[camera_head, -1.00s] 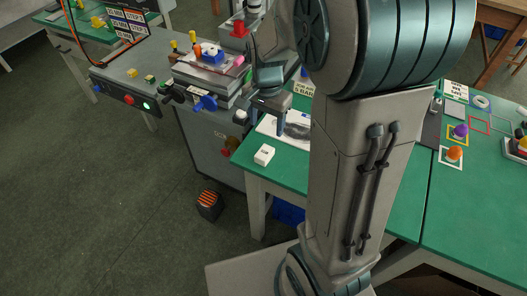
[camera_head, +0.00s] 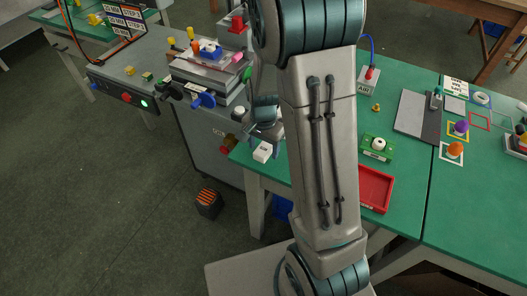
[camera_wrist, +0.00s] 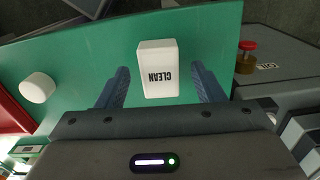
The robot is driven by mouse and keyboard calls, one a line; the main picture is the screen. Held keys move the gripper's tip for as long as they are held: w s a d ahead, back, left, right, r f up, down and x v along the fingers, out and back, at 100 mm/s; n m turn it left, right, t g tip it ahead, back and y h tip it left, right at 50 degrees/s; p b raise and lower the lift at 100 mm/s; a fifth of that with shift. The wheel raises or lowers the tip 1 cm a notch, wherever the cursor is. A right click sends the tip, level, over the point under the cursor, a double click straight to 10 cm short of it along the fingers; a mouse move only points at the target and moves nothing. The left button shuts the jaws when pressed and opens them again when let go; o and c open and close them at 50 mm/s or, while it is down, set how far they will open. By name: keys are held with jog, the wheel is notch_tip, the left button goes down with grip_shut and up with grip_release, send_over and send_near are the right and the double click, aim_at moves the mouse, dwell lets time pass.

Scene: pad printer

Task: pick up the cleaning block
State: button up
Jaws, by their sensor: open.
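The cleaning block is a small white block (camera_head: 262,152) near the left front corner of the green table, in the head view. In the wrist view the block (camera_wrist: 158,72) shows its top, marked CLEAN. My gripper (camera_wrist: 160,78) is open, with one blue-grey finger on each side of the block and green table showing in the gaps. In the head view my gripper (camera_head: 268,128) is just above and behind the block, partly hidden by my arm. Whether the fingers reach down beside the block is hard to tell.
The grey pad printer (camera_head: 210,75) stands to the left of the green table. A red tray (camera_head: 376,188) and a green holder (camera_head: 377,148) with a white round piece are right of my arm. In the wrist view a white round piece (camera_wrist: 37,88) lies left of the block.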

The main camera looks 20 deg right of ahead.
aim_at(263, 149)
jog(key=c, duration=1.1)
jog(key=shift+r, duration=0.65)
notch_tip(263, 149, up, 3)
jog(key=shift+f, duration=0.1)
jog(key=s+d+r, duration=0.6)
jog(key=d+r, duration=0.1)
jog(key=d, duration=0.3)
jog(key=shift+s, duration=0.1)
